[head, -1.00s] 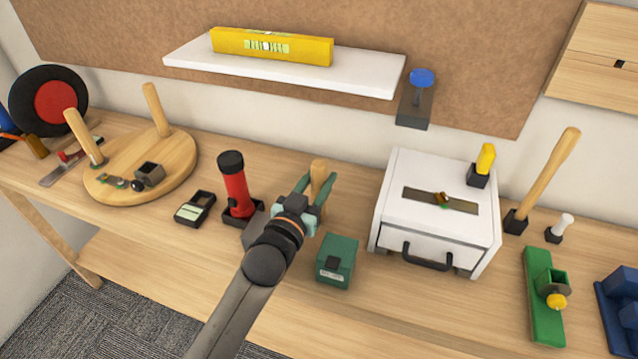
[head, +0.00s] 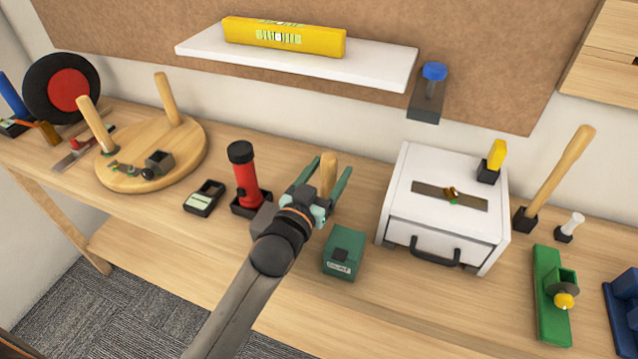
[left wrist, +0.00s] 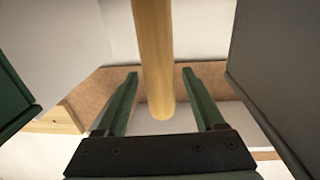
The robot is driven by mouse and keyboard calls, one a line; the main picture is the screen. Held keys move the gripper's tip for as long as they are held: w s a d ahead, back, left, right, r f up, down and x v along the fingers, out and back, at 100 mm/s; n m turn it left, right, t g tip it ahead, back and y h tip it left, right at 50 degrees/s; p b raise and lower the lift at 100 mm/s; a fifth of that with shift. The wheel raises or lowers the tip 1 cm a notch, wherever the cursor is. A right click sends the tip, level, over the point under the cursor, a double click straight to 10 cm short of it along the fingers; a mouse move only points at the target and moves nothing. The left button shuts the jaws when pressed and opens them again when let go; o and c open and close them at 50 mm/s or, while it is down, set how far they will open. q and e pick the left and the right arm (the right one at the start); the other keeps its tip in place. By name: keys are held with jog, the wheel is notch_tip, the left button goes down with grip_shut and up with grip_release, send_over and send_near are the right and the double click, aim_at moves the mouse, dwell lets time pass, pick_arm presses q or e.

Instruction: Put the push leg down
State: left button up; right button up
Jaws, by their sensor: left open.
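A pale wooden leg (head: 328,170) stands up near the middle of the workbench in the head view; its lower end is hidden behind my gripper. My left gripper (head: 331,175) is open, with one finger on each side of the leg. In the left wrist view the leg (left wrist: 156,60) runs between the two green fingers (left wrist: 158,85), with gaps on both sides. A round wooden board (head: 188,158) lies at the left with two similar legs standing on it. My right gripper is not in view.
A green box (head: 344,254) sits close in front of the gripper. A red flashlight (head: 246,182) stands to its left and a white drawer cabinet (head: 403,205) to its right. A white shelf (head: 370,78) with a yellow level (head: 285,37) hangs above.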

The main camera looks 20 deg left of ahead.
pick_arm(q)
jog(key=s+a+p, duration=0.1)
jog(key=s+p, duration=0.2)
jog(key=s, duration=0.9)
jog(key=shift+a, duration=0.15)
